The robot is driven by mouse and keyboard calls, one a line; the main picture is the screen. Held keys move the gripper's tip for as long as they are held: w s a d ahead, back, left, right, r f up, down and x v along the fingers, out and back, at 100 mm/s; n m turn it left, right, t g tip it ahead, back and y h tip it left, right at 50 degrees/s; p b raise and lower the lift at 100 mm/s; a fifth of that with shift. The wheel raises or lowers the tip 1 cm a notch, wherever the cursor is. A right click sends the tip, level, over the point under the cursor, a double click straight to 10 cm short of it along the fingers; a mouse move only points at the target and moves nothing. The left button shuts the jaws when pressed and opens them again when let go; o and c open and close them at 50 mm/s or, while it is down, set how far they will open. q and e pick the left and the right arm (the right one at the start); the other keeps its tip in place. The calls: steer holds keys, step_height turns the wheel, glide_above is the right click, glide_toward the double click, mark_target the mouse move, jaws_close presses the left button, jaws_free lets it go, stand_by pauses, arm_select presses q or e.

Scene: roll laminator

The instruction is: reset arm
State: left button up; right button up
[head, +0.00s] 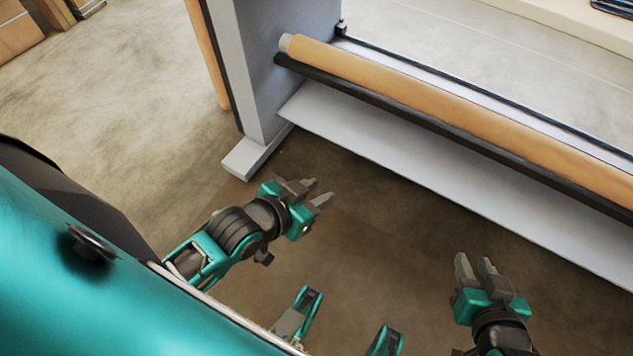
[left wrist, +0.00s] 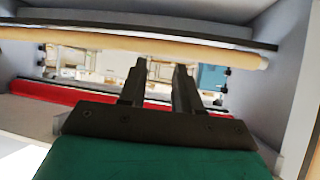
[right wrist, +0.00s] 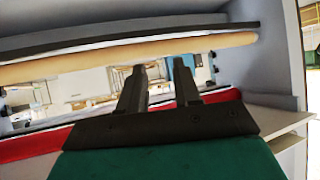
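My left gripper (head: 320,192) is in the middle of the head view, in front of the laminator's grey side post. Its two grey fingers are apart with nothing between them, which the left wrist view (left wrist: 160,75) also shows. My right gripper (head: 474,260) is at the lower right, pointing toward the laminator. Its fingers are also apart and empty, as the right wrist view (right wrist: 160,72) shows. Both grippers appear clear of the machine.
The laminator's grey post (head: 262,80) stands on a foot (head: 252,158) ahead. A tan roll (head: 450,105) on a dark bar runs across to the right, above a pale panel (head: 420,175). Cardboard boxes (head: 18,32) sit at the far left. The floor between is clear.

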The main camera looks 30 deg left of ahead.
arm_select(q)
steer(key=shift+s+d+f, duration=0.25)
steer(key=shift+d, duration=0.1)
